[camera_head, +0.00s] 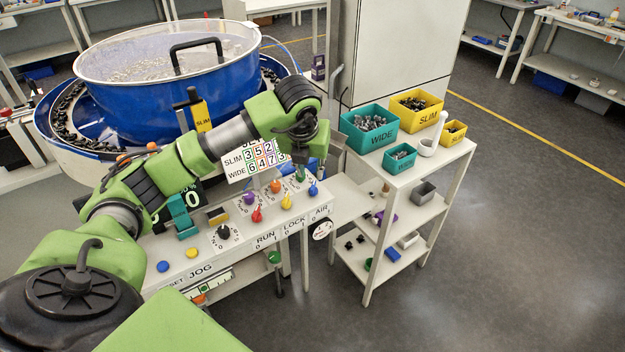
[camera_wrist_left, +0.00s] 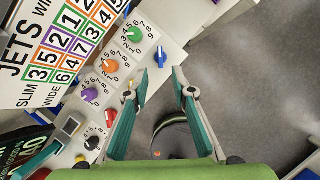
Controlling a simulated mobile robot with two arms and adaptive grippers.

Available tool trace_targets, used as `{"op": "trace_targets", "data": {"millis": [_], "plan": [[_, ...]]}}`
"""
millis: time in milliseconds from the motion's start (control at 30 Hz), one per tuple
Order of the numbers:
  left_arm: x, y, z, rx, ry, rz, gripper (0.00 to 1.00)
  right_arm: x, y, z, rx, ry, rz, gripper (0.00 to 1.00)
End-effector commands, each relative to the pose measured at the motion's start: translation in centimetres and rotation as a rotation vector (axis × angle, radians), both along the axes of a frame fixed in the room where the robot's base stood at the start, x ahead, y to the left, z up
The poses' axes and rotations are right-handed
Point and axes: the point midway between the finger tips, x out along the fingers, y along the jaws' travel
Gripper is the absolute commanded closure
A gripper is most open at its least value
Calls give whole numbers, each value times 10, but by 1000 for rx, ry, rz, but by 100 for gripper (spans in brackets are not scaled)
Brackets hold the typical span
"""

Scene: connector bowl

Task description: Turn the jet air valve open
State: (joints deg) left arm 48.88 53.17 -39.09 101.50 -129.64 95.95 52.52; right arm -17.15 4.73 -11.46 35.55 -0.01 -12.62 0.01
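The blue valve handle (camera_head: 313,188) stands on the sloped control panel above the AIR label, right of the yellow and red handles. In the left wrist view the blue handle (camera_wrist_left: 161,57) lies just beyond the fingertips, roughly in line with the gap between them. My left gripper (camera_wrist_left: 161,73) is open, its two teal fingers apart with nothing between them. In the head view my left wrist hangs over the right end of the panel, and its fingers are mostly hidden. I cannot tell the height gap between fingertips and handle. My right gripper is in neither view.
Purple, orange (camera_head: 276,186) and green jet dials sit behind the handles, under a number sign (camera_head: 256,158). The yellow handle (camera_head: 286,201) and red handle (camera_head: 257,215) are close by. A cart with teal bins (camera_head: 370,130) and yellow bins stands to the right. A blue bowl feeder (camera_head: 165,100) is behind.

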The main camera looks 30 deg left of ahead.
Motion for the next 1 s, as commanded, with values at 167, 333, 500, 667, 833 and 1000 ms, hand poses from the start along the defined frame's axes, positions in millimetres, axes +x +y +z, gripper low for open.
{"op": "trace_targets", "data": {"millis": [167,333,500,667,833,1000], "plan": [[13,5,-34,-3,5,1,76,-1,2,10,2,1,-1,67],[22,9,-57,-3,2,0,76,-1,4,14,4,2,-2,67],[27,10,-68,-3,0,-1,76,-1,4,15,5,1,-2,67],[27,11,-71,-2,-1,-1,76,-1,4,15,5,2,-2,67],[27,11,-71,-2,-1,-1,84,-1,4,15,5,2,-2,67],[27,11,-70,-2,-1,-1,100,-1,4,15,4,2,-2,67]]}}
